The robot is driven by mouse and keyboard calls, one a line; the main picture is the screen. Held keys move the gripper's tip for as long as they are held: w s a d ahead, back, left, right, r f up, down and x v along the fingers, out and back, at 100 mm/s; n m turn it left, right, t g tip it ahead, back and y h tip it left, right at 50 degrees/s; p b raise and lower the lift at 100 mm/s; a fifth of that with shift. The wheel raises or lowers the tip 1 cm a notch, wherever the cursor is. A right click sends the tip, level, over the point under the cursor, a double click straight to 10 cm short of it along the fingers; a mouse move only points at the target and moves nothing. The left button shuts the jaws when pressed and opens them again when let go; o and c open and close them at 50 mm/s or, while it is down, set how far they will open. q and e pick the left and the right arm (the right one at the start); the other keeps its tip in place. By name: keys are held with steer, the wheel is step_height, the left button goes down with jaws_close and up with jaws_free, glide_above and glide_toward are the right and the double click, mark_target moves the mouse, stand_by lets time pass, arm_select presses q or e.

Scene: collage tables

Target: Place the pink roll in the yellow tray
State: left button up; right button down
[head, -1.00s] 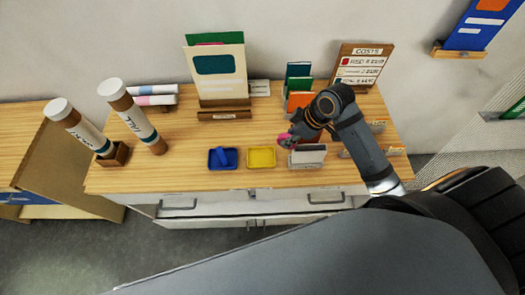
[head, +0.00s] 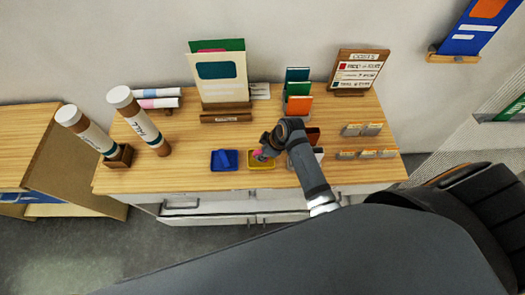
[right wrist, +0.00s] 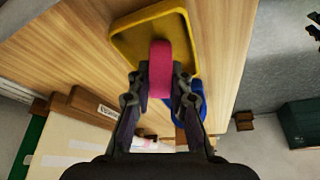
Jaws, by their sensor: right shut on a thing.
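The pink roll (right wrist: 160,68) is held between the fingers of my right gripper (right wrist: 162,88) in the right wrist view. In the head view the right gripper (head: 262,154) is over the yellow tray (head: 262,167), with a bit of the pink roll (head: 257,153) showing. In the wrist view the yellow tray (right wrist: 127,38) lies behind the roll, which overlaps it in the picture. I cannot tell whether the roll touches the tray. My left gripper is in neither view.
A blue tray (head: 216,166) with a blue thing in it is just left of the yellow tray. Two capped tubes (head: 146,124) stand tilted at the left. Card holders (head: 298,103) and a price board (head: 358,70) stand at the back right. Wood shows bare in front of the tubes.

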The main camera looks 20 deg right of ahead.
steer(key=shift+f, duration=0.15)
steer(key=shift+f, duration=0.1)
steer(key=c, duration=1.2)
jaws_free()
steer(key=shift+b+v, duration=1.65)
steer(key=shift+v, duration=4.5)
steer(key=shift+f, duration=0.1)
